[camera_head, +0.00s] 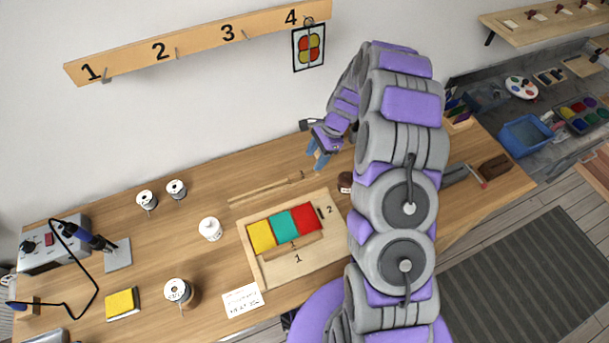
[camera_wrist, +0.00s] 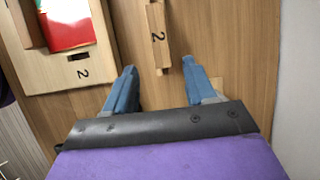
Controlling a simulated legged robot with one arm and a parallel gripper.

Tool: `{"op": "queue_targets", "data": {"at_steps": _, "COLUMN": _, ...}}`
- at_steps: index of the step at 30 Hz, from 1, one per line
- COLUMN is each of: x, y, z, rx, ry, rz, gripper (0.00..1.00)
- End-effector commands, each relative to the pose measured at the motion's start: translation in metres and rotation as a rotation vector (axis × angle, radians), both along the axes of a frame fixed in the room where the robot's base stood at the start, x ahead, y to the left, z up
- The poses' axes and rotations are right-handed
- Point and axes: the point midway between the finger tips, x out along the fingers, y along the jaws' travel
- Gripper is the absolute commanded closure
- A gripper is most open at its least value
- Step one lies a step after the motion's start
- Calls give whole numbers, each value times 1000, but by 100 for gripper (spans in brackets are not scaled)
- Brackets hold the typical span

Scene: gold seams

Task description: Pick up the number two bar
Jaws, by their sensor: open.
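A wooden bar marked 2 (camera_wrist: 157,38) lies on the wooden table in the wrist view, its near end just ahead of the space between my fingers. My gripper (camera_wrist: 159,68) is open and empty, with one blue finger on each side of the bar's line. I cannot tell its height above the bar. In the head view my gripper (camera_head: 318,157) is over the back of the table, beyond the right end of thin wooden strips (camera_head: 262,189). The number on the strips is too small to read surely there.
A wooden frame (camera_head: 325,258) marked 1 and 2 holds yellow, teal and red pieces, left of the bar in the wrist view. A small brown jar (camera_head: 345,182) stands near my arm. Spools, a white bottle (camera_head: 210,229) and a soldering station (camera_head: 55,245) stand left. The wall is behind.

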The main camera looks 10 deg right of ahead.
Motion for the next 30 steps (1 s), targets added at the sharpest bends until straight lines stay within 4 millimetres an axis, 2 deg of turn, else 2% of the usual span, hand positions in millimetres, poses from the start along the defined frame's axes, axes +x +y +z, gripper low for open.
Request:
{"op": "queue_targets", "data": {"at_steps": 1, "x": -1, "y": 4, "z": -8, "rx": -1, "ry": 2, "rz": 1, "gripper": 45}}
{"op": "queue_targets", "data": {"at_steps": 8, "x": -2, "y": 12, "z": -20, "rx": -4, "ry": -1, "rz": 0, "gripper": 45}}
{"op": "queue_targets", "data": {"at_steps": 17, "x": -4, "y": 20, "z": -58, "rx": 1, "ry": -2, "rz": 1, "gripper": 45}}
{"op": "queue_targets", "data": {"at_steps": 25, "x": -4, "y": 24, "z": -60, "rx": -2, "ry": -4, "rz": 1, "gripper": 45}}
{"op": "queue_targets", "data": {"at_steps": 30, "x": -4, "y": 26, "z": -61, "rx": -3, "ry": -3, "rz": 1, "gripper": 61}}
